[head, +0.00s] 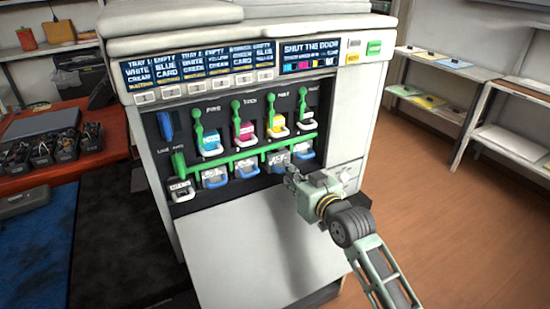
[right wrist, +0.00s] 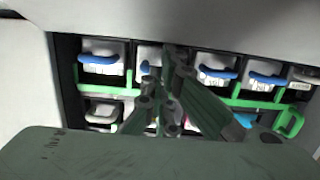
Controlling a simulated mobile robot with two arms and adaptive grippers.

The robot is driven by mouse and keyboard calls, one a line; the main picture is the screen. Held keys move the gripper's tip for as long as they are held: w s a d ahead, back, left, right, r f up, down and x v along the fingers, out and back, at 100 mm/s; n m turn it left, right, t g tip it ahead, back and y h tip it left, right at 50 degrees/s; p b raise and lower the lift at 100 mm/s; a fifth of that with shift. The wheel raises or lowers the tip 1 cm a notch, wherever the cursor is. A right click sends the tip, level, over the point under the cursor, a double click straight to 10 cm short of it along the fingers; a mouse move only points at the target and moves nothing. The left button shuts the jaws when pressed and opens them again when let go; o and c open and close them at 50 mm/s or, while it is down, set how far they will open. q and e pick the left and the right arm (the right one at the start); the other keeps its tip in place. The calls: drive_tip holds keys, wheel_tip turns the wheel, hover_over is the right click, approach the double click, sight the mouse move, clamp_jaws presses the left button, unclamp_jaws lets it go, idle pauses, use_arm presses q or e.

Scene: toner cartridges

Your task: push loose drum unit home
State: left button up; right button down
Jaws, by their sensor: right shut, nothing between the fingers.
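A row of drum units with blue handles sits in the open front of the printer (head: 345,125), below a green bar (head: 235,160). The drum units show as first (head: 215,178), second (head: 245,170), third (head: 277,160) and rightmost (head: 303,153). My right gripper (head: 291,174) is shut and empty in front of the third and rightmost units. In the right wrist view the row appears upside down, and my right gripper (right wrist: 166,72) partly covers the third unit (right wrist: 150,56). The rightmost unit (right wrist: 103,53) is clear at the left. I cannot tell which unit stands out. My left gripper is not in view.
Several toner cartridges (head: 243,130) with green levers sit above the bar. A white-handled box (head: 181,188) is at lower left. The printer's front door (head: 245,245) lies folded down below my right arm. A red table (head: 110,150) stands left; shelves (head: 440,95) stand right.

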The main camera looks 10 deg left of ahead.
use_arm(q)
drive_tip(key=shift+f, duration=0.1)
use_arm(e)
drive_tip(key=shift+w, duration=0.1)
drive_tip(key=shift+w+a+f, duration=0.15)
drive_tip(key=shift+w+a, duration=0.2)
drive_tip(key=shift+w, duration=0.05)
drive_tip(key=shift+w+a+b, duration=0.35)
drive_tip(key=shift+w+b, duration=0.15)
drive_tip(key=shift+s+d+p, duration=0.2)
drive_tip(key=shift+s+p, duration=0.05)
drive_tip(key=shift+p, duration=0.25)
drive_tip(key=p+v, duration=0.2)
drive_tip(key=v, duration=0.1)
drive_tip(key=shift+s+f, duration=0.1)
drive_tip(key=p+v, duration=0.1)
drive_tip(key=v, duration=0.1)
drive_tip(key=p+v, duration=0.1)
drive_tip(key=v, duration=0.1)
drive_tip(key=shift+d+f+p, duration=0.1)
drive_tip(key=shift+f+p, duration=0.15)
drive_tip(key=shift+p, duration=0.1)
drive_tip(key=shift+s+d, duration=0.35)
drive_tip(key=shift+s, duration=0.2)
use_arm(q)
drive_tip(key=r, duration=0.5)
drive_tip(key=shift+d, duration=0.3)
use_arm(e)
drive_tip(key=shift+f, duration=0.1)
